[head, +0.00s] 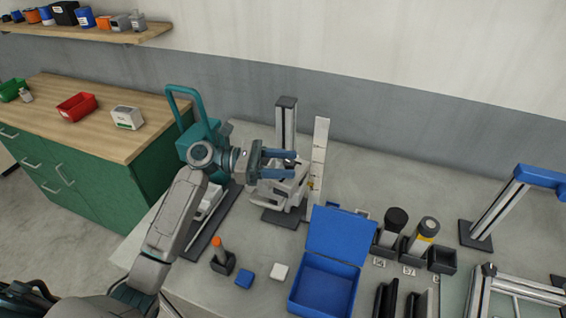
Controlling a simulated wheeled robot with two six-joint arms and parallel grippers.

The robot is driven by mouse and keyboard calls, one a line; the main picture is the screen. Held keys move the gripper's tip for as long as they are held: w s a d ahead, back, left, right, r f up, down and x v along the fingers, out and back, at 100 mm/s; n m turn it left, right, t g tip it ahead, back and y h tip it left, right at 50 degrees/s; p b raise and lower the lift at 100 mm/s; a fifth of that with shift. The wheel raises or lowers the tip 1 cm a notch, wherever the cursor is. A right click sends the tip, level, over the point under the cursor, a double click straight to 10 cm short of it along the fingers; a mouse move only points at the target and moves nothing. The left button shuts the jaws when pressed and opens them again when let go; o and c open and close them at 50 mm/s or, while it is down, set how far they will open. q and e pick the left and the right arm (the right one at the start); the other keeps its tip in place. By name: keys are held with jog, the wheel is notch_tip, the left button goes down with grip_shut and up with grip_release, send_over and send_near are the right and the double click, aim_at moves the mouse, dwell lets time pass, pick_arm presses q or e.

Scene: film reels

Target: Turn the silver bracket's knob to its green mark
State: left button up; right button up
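A pale silver-grey bracket (287,191) sits low on an upright post (287,118) with a dark foot, near the middle of the bench. A white scale strip (320,150) stands just right of it. My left gripper (296,163) reaches in from the left, in front of the post and above the bracket body. Its two blue fingers point right, with a gap between them and nothing visibly held. I cannot make out the bracket's knob or a green mark; the gripper covers part of that area. My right gripper is not in view.
A teal handled device (183,93) stands behind my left wrist. A blue-topped frame (540,176) is at right. Clear bench lies behind the cylinders.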

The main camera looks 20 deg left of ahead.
pick_arm(q)
jog(key=shift+a, duration=0.1)
jog(key=shift+s+a, duration=0.1)
jog(key=shift+a, duration=0.15)
jog(key=b+v, duration=0.4)
jog(key=v, duration=0.6)
jog(key=shift+b, duration=0.4)
